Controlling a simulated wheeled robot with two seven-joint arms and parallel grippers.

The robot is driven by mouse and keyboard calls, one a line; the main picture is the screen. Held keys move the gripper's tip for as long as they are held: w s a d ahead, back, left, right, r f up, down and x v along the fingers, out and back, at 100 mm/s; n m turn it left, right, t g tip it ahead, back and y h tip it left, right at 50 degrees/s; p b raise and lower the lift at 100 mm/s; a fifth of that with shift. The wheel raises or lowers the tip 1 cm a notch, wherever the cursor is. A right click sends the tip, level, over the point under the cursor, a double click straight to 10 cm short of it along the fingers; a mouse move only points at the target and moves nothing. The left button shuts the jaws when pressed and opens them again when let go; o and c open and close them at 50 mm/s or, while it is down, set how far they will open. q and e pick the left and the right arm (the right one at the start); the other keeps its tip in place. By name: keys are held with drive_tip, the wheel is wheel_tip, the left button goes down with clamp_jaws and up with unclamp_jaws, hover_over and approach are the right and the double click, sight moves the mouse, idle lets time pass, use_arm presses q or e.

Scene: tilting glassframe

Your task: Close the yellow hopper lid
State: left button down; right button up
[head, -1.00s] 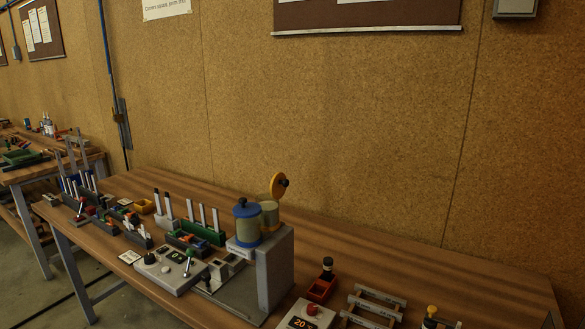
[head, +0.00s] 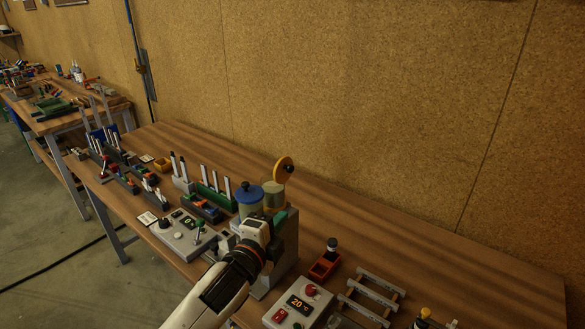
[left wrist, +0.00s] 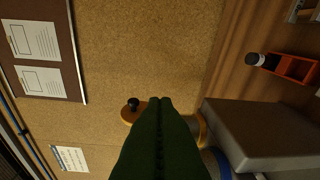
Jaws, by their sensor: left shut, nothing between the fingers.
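The yellow lid (head: 284,170) with its black knob stands open, tilted up on edge above the pale yellowish hopper (head: 274,197) on the grey machine. In the left wrist view the lid (left wrist: 129,113) shows partly, just left of and beyond the fingertips. My left gripper (head: 283,217) is in front of the hopper, below the lid, and hides part of the machine. Its green fingers (left wrist: 160,100) are shut with nothing between them and cover part of the lid and hopper in the wrist view. I cannot tell whether they touch the lid. My right gripper is not in view.
A hopper with a closed blue lid (head: 249,192) stands just left of the yellow one. A grey control box (head: 182,232), racks and small bins crowd the bench to the left. A red bin (head: 324,266) and a timer box (head: 298,306) are at right. The bench behind is clear.

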sight(287, 172)
use_arm(q)
drive_tip(key=w+d+r+m+p, duration=0.1)
drive_tip(key=w+d+r+p, duration=0.1)
drive_tip(key=w+p, duration=0.4)
drive_tip(key=w+r, duration=0.1)
drive_tip(key=w, duration=0.4)
drive_tip(key=shift+w+d+r+m+h, duration=0.2)
drive_tip(key=shift+w+d+m+h, duration=0.1)
drive_tip(key=shift+h, duration=0.1)
drive_tip(key=shift+w, duration=0.1)
